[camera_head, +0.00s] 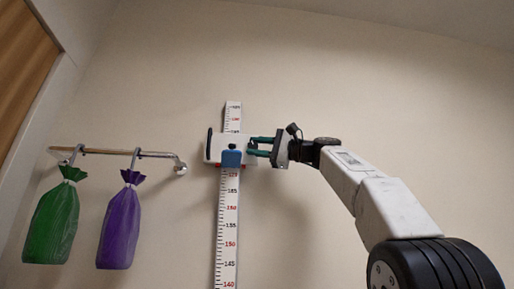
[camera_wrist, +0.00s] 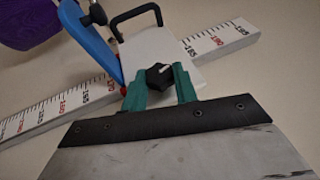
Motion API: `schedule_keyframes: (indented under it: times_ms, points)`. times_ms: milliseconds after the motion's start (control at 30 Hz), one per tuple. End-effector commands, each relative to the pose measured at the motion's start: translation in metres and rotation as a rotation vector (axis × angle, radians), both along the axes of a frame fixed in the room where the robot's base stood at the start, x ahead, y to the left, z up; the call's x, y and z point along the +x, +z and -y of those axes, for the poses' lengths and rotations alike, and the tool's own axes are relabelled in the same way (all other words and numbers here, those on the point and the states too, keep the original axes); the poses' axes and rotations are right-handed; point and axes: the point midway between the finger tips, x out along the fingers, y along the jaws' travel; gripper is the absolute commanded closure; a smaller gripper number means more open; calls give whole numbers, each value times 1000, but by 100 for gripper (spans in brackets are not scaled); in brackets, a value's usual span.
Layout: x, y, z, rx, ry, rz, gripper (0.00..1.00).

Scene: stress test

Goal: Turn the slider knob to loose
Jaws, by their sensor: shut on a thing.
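A white slider (camera_head: 213,148) with a blue part (camera_head: 231,158) sits on a vertical height scale (camera_head: 228,215) on the wall. In the wrist view the white slider plate (camera_wrist: 150,46) carries a black knob (camera_wrist: 159,76) with a light mark on it. My gripper (camera_head: 250,147) reaches the slider from the right. In the wrist view the green fingers of my gripper (camera_wrist: 160,88) stand on both sides of the black knob and are shut on it. The knob's label is not readable.
A wall rail (camera_head: 110,152) at the left holds a green bag (camera_head: 52,222) and a purple bag (camera_head: 120,228) on hooks. The blue arm (camera_wrist: 88,42) and a black handle (camera_wrist: 136,18) stick out near the knob. The wall right of the scale is bare.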

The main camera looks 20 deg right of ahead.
Motion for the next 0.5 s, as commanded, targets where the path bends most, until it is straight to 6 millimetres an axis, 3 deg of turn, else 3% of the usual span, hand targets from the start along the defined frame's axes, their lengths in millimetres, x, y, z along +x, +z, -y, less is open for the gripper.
schedule_keyframes:
  times_ms: [500]
  points:
    - [-3, 2, 2, -105, -10, -30, 94]
